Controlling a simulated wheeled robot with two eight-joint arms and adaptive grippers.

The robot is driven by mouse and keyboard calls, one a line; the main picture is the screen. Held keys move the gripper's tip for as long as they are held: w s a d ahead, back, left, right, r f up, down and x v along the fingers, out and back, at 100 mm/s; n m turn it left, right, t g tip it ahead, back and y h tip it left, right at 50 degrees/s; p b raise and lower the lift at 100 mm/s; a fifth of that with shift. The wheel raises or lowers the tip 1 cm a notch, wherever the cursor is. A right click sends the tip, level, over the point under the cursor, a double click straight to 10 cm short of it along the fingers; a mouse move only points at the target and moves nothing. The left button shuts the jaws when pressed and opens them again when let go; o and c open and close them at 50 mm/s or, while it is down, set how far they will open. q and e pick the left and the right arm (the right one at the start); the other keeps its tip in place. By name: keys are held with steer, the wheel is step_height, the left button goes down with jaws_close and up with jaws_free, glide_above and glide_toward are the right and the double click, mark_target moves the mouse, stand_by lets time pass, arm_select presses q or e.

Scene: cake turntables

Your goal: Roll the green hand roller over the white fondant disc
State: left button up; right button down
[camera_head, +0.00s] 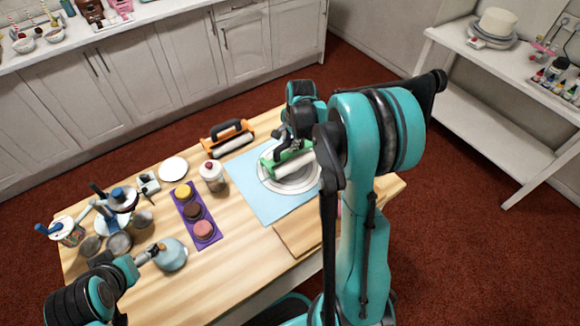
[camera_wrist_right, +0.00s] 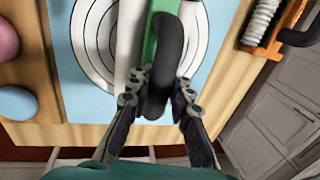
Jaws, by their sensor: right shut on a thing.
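The green hand roller (camera_head: 272,164) has a white cylinder and a black handle. My right gripper (camera_head: 291,139) is shut on its handle; the wrist view shows the fingers (camera_wrist_right: 158,94) on either side of the black handle (camera_wrist_right: 167,50). The roller lies over the white disc (camera_head: 292,186), which shows concentric ring lines, on a light blue mat (camera_head: 250,187). In the wrist view the disc (camera_wrist_right: 95,45) shows left of the white cylinder; whether they touch is unclear. My left gripper (camera_head: 146,255) is at the lower left near a blue-grey round pot; its jaws are too small to judge.
An orange roller (camera_head: 228,137) lies behind the mat. A purple tray (camera_head: 208,228) with several round cakes, a jar (camera_head: 212,176) and a white plate (camera_head: 173,169) stand to the left. A wooden board (camera_head: 295,238) lies in front. Tools and bowls crowd the left end.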

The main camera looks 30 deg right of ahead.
steer(key=shift+w+f, duration=0.2)
steer(key=shift+w, duration=0.25)
steer(key=shift+s, duration=0.75)
steer(key=shift+s+d, duration=0.15)
steer(key=shift+s, duration=0.4)
